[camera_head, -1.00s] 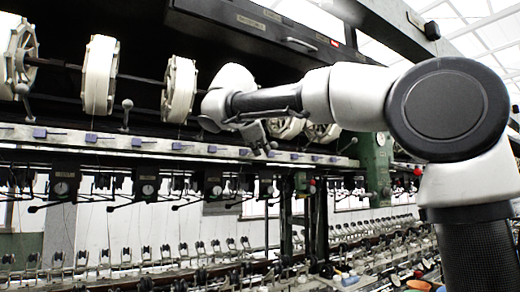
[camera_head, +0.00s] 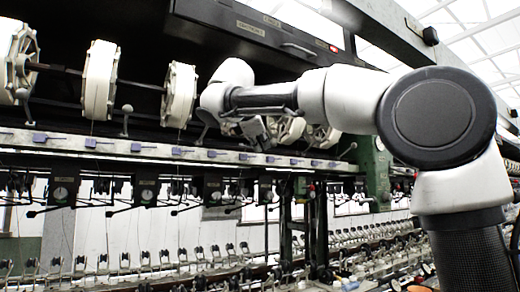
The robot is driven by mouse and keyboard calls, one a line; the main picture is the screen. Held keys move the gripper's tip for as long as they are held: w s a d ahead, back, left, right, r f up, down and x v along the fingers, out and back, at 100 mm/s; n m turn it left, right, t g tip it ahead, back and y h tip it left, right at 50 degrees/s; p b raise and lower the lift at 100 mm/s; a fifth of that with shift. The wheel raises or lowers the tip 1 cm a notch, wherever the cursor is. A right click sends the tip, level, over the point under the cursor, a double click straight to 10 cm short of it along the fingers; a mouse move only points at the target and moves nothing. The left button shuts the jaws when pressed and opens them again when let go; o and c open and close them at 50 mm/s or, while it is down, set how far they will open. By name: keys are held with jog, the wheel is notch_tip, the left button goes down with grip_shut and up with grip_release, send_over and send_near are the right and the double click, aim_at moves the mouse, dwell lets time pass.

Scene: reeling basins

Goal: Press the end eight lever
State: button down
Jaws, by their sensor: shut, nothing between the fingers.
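Several ball-ended levers stand along the machine's long rail. One lever (camera_head: 127,112) stands clear between two white reels, one (camera_head: 24,98) is at the far left, and another (camera_head: 349,149) is toward the right end. I cannot read which one is end eight. My gripper (camera_head: 263,143) is small in view, shut and empty, pointing down just above or in front of the rail. It is right of the third white reel and overlaps the reels behind it. I cannot tell whether it touches anything. My wrist partly hides a lever beside that reel.
White reels (camera_head: 99,80) hang on a shaft under a dark overhead beam (camera_head: 262,32). The pale rail (camera_head: 130,148) carries small purple blocks. Dark boxes with thin arms (camera_head: 147,190) hang below it. A green post (camera_head: 376,172) stands at the right.

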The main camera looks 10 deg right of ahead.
jog(key=shift+w+r, duration=0.1)
jog(key=shift+r, duration=0.9)
jog(key=shift+r, duration=0.75)
jog(key=v, duration=1.2)
jog(key=shift+w+a+f, duration=0.1)
jog(key=shift+w, duration=0.05)
